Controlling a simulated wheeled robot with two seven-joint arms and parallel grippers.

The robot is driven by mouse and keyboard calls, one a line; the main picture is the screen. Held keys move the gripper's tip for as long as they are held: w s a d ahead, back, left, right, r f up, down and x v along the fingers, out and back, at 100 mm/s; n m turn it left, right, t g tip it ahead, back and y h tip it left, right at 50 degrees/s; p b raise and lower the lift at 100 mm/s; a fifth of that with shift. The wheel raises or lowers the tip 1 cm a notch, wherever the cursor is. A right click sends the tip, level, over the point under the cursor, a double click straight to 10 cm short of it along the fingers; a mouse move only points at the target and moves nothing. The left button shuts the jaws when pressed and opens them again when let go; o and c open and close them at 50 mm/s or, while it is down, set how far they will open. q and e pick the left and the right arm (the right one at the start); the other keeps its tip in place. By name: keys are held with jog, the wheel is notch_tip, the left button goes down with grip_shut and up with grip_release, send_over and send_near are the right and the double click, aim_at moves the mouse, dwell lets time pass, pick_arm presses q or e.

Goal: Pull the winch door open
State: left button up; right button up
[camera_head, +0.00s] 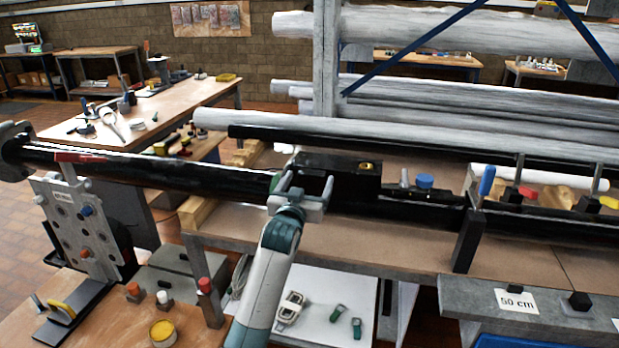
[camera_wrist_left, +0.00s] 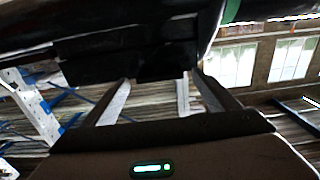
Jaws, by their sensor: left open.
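The black mast (camera_head: 180,172) lies across the bench from left to right. My left gripper (camera_head: 308,188) is open at the left end of this part, close against the mast. In the left wrist view the two fingers of the gripper (camera_wrist_left: 161,78) point at a dark block (camera_wrist_left: 95,62) under the mast. I cannot tell whether they touch it. My right gripper does not show.
A blue-capped fitting (camera_head: 424,181) and a black upright clamp (camera_head: 468,240) stand to the right. A grey clamp stand (camera_head: 85,225) holds the mast's left part. White tubes (camera_head: 430,140) lie behind. A yellow tin (camera_head: 163,333) stands at the front left.

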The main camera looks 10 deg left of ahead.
pick_arm(q)
jog(key=shift+w, duration=0.75)
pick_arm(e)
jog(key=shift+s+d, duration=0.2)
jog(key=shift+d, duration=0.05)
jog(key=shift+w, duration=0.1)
